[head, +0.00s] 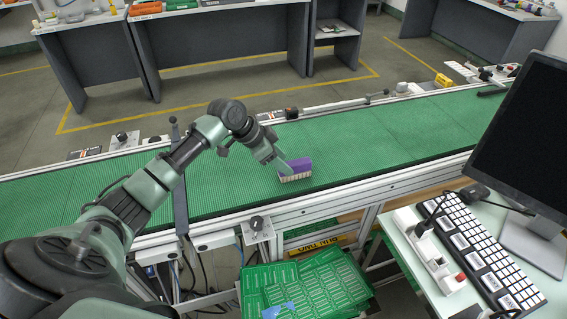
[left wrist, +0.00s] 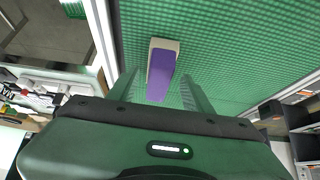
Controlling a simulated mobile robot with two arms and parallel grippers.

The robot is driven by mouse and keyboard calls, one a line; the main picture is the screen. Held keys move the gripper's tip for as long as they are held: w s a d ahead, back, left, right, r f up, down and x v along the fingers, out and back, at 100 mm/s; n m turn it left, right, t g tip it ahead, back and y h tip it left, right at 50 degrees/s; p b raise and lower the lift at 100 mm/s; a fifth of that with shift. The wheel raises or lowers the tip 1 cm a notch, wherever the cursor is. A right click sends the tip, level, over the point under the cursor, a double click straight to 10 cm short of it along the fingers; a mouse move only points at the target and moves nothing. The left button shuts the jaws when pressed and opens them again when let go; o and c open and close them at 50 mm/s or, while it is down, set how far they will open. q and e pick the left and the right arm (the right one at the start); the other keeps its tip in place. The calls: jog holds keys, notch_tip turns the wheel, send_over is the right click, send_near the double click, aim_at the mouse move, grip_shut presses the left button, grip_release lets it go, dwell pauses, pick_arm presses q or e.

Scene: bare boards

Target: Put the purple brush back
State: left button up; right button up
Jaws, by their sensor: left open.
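The purple brush (head: 295,168) lies on the green conveyor belt (head: 370,140), with its pale bristle side facing the near edge. My left gripper (head: 283,164) is right at the brush in the head view. In the left wrist view the brush (left wrist: 161,72) shows its purple body and a pale end, between and beyond the two fingers of my open left gripper (left wrist: 158,92). I cannot tell whether a finger touches it. My right gripper is not in view.
A desk at right holds a monitor (head: 525,130), a keyboard (head: 480,245) and a power strip (head: 430,250). A metal rail edges the belt; the belt is otherwise clear on both sides of the brush.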

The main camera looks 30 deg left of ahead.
pick_arm(q)
jog(key=b+v, duration=0.1)
jog(key=v, duration=1)
jog(key=shift+b, duration=0.3)
jog(key=shift+s+d+f, duration=0.1)
jog(key=shift+s, duration=0.05)
